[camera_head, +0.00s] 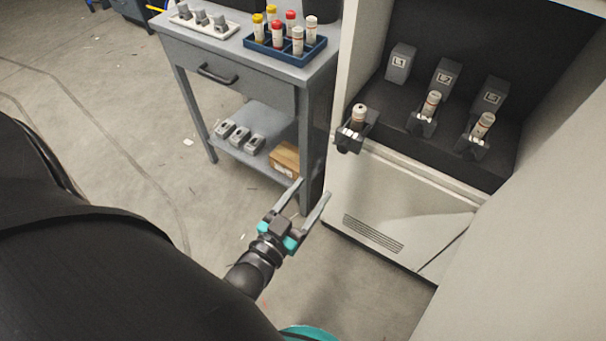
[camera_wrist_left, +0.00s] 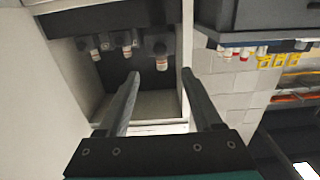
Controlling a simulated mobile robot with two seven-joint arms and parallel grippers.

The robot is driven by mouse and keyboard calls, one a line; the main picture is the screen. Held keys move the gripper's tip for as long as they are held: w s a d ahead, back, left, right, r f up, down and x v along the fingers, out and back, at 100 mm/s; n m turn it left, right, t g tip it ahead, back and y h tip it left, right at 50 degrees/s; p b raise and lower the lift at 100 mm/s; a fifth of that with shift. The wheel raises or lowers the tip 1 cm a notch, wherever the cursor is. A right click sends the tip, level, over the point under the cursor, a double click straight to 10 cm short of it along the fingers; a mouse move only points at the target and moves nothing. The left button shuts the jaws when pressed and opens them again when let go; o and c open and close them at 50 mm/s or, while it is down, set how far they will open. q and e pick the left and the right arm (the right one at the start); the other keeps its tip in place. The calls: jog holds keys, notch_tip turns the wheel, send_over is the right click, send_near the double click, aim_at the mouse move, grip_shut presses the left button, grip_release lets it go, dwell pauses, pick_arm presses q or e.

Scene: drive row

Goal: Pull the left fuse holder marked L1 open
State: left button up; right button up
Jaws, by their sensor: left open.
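The L1 label block (camera_head: 400,62) is at the left inside the open cabinet. In front of it, the left fuse holder (camera_head: 350,138) sticks out past the cabinet's front edge, farther than the other two, and carries a fuse (camera_head: 359,113) with a brownish top. My right gripper is not in view.
The middle holder (camera_head: 421,126) and right holder (camera_head: 470,146) also carry fuses. The cabinet's lower panel (camera_head: 400,200) is below. A grey side table (camera_head: 225,72) stands left, with a blue fuse rack (camera_head: 285,55) on top and a box (camera_head: 286,158) on its shelf. Floor left is open.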

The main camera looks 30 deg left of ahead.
pick_arm(q)
jog(key=shift+s, duration=1.05)
jog(key=s+d+f+m+g, duration=0.1)
jog(key=s+f+g, duration=0.4)
jog(key=f, duration=0.8)
jog(key=s+d+f+g, duration=0.1)
jog(key=s+f+g, duration=0.45)
jog(key=f, duration=0.65)
jog(key=s+a+f+g, duration=0.1)
jog(key=s+f+g, duration=0.2)
jog(key=s, duration=0.5)
jog(key=s+a+f+m+g, duration=0.1)
jog(key=s+a+f+g, duration=0.1)
jog(key=s+f, duration=0.4)
jog(key=s+g, duration=0.1)
jog(key=s, duration=0.2)
jog(key=shift+f+y, duration=0.15)
jog(key=shift+y, duration=0.15)
